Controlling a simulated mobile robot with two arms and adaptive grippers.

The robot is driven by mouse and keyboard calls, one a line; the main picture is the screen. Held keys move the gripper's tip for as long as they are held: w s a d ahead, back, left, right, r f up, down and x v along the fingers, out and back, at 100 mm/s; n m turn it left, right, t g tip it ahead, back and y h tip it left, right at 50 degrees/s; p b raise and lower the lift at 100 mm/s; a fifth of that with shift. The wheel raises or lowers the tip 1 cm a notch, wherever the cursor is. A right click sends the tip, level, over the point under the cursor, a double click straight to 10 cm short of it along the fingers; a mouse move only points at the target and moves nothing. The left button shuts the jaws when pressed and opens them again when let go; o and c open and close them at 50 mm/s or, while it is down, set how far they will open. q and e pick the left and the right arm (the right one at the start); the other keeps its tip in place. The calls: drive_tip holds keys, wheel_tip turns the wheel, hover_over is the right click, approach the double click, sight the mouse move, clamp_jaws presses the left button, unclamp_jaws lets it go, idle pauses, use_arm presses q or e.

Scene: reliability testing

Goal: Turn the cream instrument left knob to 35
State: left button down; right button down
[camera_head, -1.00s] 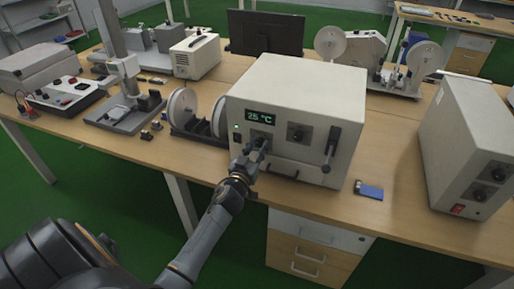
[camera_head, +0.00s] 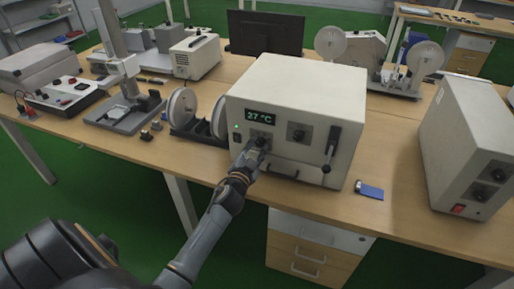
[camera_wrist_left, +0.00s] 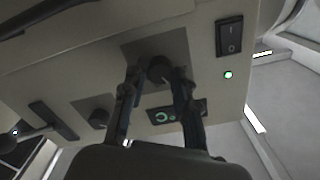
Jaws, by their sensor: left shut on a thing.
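The cream instrument (camera_head: 300,90) stands on the wooden bench and its display (camera_head: 261,117) reads 27 °C. Its left knob (camera_wrist_left: 159,69) shows in the left wrist view between the two fingers of my left gripper (camera_wrist_left: 156,76). In the head view my left gripper (camera_head: 258,145) is at the front panel, just below the display, and covers most of that knob. It is shut on the knob. The right knob (camera_head: 298,134) is uncovered and apart from the gripper. My right gripper is not in view.
A lever handle (camera_head: 331,146) is on the right of the instrument's front. A power switch (camera_wrist_left: 230,36) and a lit green lamp (camera_wrist_left: 228,74) are beside the left knob. A reel holder (camera_head: 183,112) stands close on the left. A blue object (camera_head: 370,190) lies at the right front.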

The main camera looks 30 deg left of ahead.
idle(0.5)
use_arm(q)
drive_tip(key=c, duration=1)
unclamp_jaws()
drive_tip(key=v, duration=1.2)
drive_tip(key=shift+s, duration=0.1)
